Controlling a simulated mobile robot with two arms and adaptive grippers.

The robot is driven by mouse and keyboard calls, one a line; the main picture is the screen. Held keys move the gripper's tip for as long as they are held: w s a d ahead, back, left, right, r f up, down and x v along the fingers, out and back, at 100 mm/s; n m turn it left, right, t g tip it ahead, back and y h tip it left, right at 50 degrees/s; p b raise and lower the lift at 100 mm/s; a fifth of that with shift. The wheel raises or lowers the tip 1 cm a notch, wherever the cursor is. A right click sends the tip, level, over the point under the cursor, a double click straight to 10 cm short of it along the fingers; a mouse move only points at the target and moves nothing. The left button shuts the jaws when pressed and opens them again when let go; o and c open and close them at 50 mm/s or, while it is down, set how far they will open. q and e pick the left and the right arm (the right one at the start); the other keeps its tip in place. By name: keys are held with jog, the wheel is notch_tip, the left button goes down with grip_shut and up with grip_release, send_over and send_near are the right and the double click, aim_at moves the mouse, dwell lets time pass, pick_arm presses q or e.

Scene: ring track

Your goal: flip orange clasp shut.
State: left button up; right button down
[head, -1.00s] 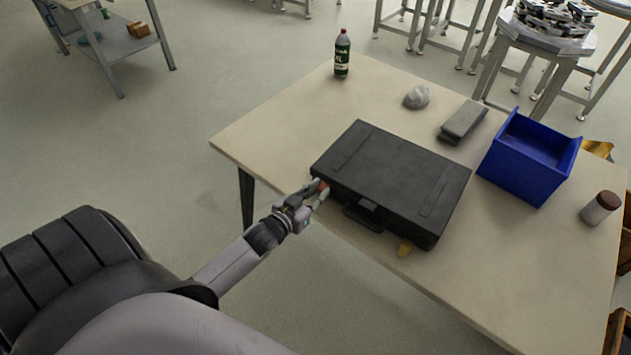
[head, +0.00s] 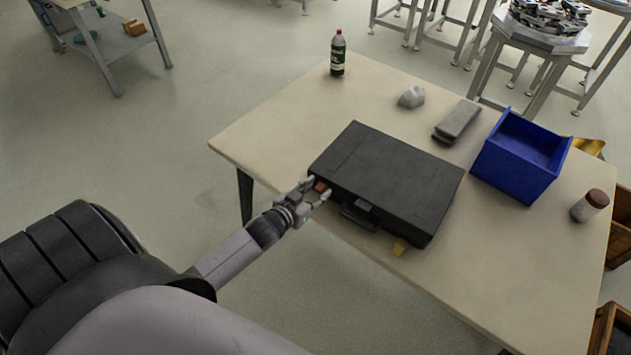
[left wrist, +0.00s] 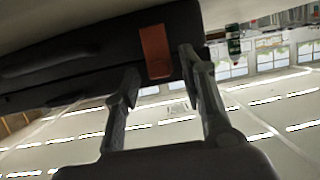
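A closed black case (head: 390,180) lies on the table. An orange-red clasp (head: 320,186) sits on its front side near the left corner; in the left wrist view this clasp (left wrist: 156,52) shows as an orange strip on the case's side. In the left wrist view the gripper (left wrist: 158,72) is open; I cannot tell whether a finger touches the case. My right gripper is out of view.
On the table (head: 270,130) stand a green bottle (head: 338,55), a grey lump (head: 412,97), a grey block (head: 458,122), a blue bin (head: 520,160) and a brown-capped jar (head: 590,206). The table's front left part is bare.

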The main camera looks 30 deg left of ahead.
pick_arm(q)
jog(key=shift+s, duration=0.1)
jog(key=shift+s, duration=0.3)
jog(key=v, duration=1.1)
jog(key=shift+r, duration=0.15)
jog(key=shift+s, duration=0.1)
jog(key=s+d+f+g+b, duration=0.1)
jog(key=s+f+g, duration=0.3)
jog(key=f, duration=0.9)
jog(key=s+f+g+b, duration=0.15)
jog(key=s+f, duration=0.45)
jog(key=f, duration=0.7)
jog(key=s+d+f+m+g, duration=0.1)
jog(key=s+d+f+g, duration=0.3)
jog(key=s+f, duration=0.5)
jog(key=s+d+f+m+g, duration=0.1)
jog(key=s+d+f+g, duration=0.2)
jog(key=s+f, duration=0.6)
jog(key=s+d, duration=0.1)
jog(key=s, duration=0.4)
jog(key=shift+g, duration=0.35)
